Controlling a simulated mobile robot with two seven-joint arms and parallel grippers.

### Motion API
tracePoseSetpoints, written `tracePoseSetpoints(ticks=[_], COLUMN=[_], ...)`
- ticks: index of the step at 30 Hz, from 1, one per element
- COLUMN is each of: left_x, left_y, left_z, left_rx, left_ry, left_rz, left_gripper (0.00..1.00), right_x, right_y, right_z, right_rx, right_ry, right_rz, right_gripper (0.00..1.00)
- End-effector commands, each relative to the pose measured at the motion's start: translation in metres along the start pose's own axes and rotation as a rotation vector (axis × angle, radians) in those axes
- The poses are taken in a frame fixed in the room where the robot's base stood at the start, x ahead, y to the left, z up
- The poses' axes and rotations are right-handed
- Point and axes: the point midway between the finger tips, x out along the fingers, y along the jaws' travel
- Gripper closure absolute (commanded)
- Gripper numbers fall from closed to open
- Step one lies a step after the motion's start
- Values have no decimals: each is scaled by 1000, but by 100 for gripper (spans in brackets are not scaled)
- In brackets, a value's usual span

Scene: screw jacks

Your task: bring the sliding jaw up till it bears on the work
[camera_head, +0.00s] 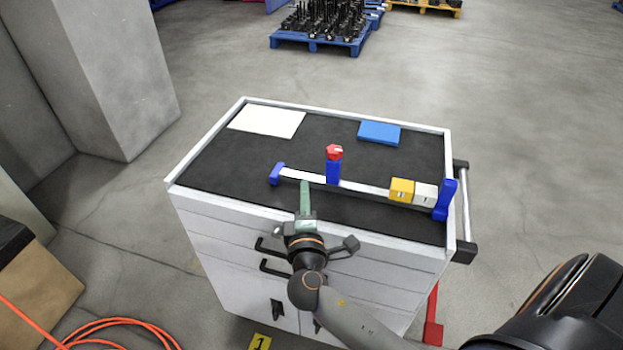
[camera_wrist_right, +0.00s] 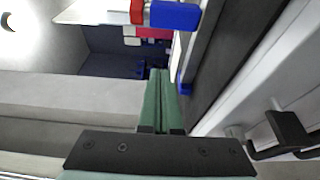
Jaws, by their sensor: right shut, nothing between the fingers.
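A clamp with a white bar (camera_head: 361,187) lies across the dark top of the cabinet. Its blue sliding jaw (camera_head: 333,174) with a red knob (camera_head: 334,152) stands upright left of the bar's middle. The work is a yellow block (camera_head: 402,190) and a white block (camera_head: 425,195), side by side against the blue right end piece (camera_head: 445,200). A wide gap separates the jaw from the yellow block. My right gripper (camera_head: 305,188) is shut and empty, in front of the bar and left of the jaw. In the wrist view, its green fingers (camera_wrist_right: 160,98) are together, apart from the blue-and-red jaw (camera_wrist_right: 173,15). My left gripper is not seen.
A blue end piece (camera_head: 277,174) closes the bar's left end. A white sheet (camera_head: 267,121) and a blue box (camera_head: 379,132) lie behind the clamp. A raised pale rim (camera_head: 215,135) edges the cabinet top. The bar between jaw and yellow block is clear.

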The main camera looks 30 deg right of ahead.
Motion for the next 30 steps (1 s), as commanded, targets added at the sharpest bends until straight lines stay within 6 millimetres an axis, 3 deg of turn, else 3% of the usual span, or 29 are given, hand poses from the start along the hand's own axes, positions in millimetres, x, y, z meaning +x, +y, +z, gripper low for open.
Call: tracePoseSetpoints(ticks=[14, 21, 30], left_x=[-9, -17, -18], left_y=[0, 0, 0], left_z=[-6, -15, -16], left_rx=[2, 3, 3], left_ry=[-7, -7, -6], left_rz=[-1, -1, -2], left_gripper=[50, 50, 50], right_x=[90, 76, 73], right_y=[2, 1, 0], right_z=[1, 31, 38], right_rx=[-1, -2, 1], right_ry=[-1, 0, 1], right_rz=[1, -2, 0], right_gripper=[100, 100, 100])
